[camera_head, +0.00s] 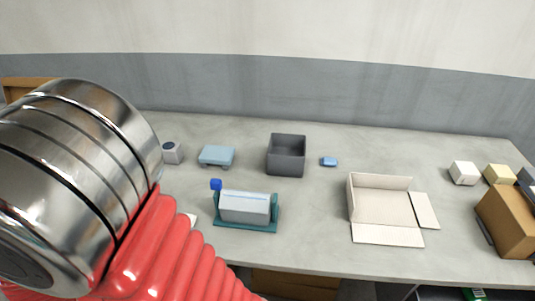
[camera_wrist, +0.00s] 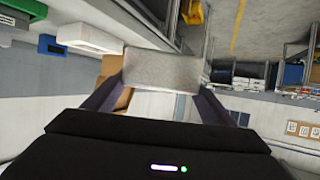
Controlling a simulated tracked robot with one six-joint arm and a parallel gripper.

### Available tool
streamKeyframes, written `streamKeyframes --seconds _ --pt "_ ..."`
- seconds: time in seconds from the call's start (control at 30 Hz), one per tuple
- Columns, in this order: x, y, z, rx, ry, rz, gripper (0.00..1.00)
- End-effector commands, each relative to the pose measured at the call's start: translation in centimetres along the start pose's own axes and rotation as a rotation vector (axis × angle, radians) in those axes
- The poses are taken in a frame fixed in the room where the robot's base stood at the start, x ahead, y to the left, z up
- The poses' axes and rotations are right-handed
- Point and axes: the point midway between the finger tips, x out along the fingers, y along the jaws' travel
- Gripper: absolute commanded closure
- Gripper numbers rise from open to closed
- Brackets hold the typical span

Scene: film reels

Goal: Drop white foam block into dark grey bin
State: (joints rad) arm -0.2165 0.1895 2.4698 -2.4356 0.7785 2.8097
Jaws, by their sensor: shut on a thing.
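The white foam block (camera_wrist: 162,72) shows in the wrist view as a pale grey-white, rough-faced block. My gripper (camera_wrist: 162,86) is shut on it, with one dark finger at each side. The dark grey bin (camera_head: 286,157) is an open box on the table in the head view, behind the teal-based machine, and looks empty. My gripper and the held block are not in the head view, where my arm fills the lower left. I cannot tell how far the block is from the bin.
The grey table (camera_head: 320,245) also holds a pale blue box (camera_head: 216,156), a small blue item (camera_head: 329,161), the teal-based machine (camera_head: 245,207), an open cream carton (camera_head: 382,205), a white cube (camera_head: 463,173) and a brown box (camera_head: 508,220).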

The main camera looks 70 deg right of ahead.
Motion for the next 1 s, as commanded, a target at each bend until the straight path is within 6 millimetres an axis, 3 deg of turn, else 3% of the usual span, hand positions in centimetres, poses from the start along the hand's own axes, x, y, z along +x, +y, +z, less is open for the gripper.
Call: streamKeyframes --seconds 0.17,0.37,0.7,1.0 --pt "0.2 0.5 -0.2 0.006 0.001 0.012 0.44" --pt "1.7 4.4 -1.8 0.043 0.003 0.099 0.44" --pt "4.2 17.5 -5.6 0.158 0.002 0.377 0.44" --pt "3.7 30.0 -7.6 0.262 0.002 0.628 0.44"
